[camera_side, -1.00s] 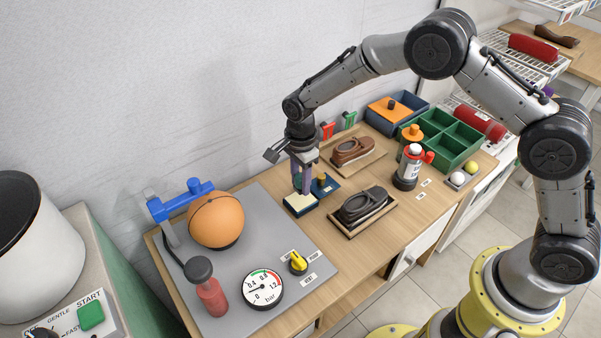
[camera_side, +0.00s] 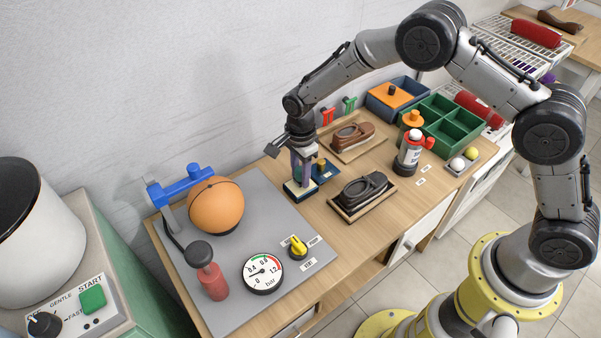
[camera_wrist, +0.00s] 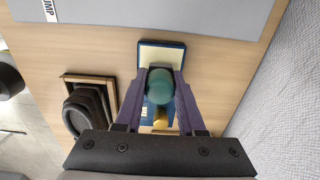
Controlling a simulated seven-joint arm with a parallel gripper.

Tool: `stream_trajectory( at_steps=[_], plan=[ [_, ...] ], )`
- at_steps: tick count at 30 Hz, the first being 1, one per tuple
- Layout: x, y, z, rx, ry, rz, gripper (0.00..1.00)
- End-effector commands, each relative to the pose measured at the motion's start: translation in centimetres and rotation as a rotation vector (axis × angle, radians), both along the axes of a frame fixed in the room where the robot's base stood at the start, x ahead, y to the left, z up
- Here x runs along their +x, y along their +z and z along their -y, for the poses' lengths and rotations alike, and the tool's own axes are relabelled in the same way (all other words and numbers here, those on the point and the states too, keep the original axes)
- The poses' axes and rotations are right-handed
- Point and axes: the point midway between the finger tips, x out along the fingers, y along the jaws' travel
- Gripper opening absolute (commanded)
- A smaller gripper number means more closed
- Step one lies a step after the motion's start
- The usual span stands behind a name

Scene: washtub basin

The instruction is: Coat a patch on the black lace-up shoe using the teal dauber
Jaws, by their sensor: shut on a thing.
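The black lace-up shoe (camera_side: 364,187) sits on a wooden board in front of and to the right of my gripper in the side view; it also shows at the left in the wrist view (camera_wrist: 86,108). My gripper (camera_side: 302,184) points down over a small blue tray with a cream pad (camera_wrist: 162,55). In the wrist view its purple fingers (camera_wrist: 161,88) are shut on the teal dauber (camera_wrist: 160,83), whose round top shows between them. The dauber's lower end is hidden, so I cannot tell whether it touches the pad.
A brown shoe (camera_side: 352,137) on a board stands behind the black one. An orange ball (camera_side: 216,205) and a gauge (camera_side: 263,273) sit on the grey mat (camera_side: 245,226) at left.

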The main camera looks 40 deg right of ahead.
Motion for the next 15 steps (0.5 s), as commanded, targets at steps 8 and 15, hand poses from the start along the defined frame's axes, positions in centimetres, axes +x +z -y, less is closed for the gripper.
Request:
stream_trajectory(
  at_steps=[8,15],
  plan=[
    [0.01,-0.07,0.00,0.000,0.000,0.000,0.00],
    [0.01,-0.35,0.00,0.000,0.000,0.000,0.00]
  ],
)
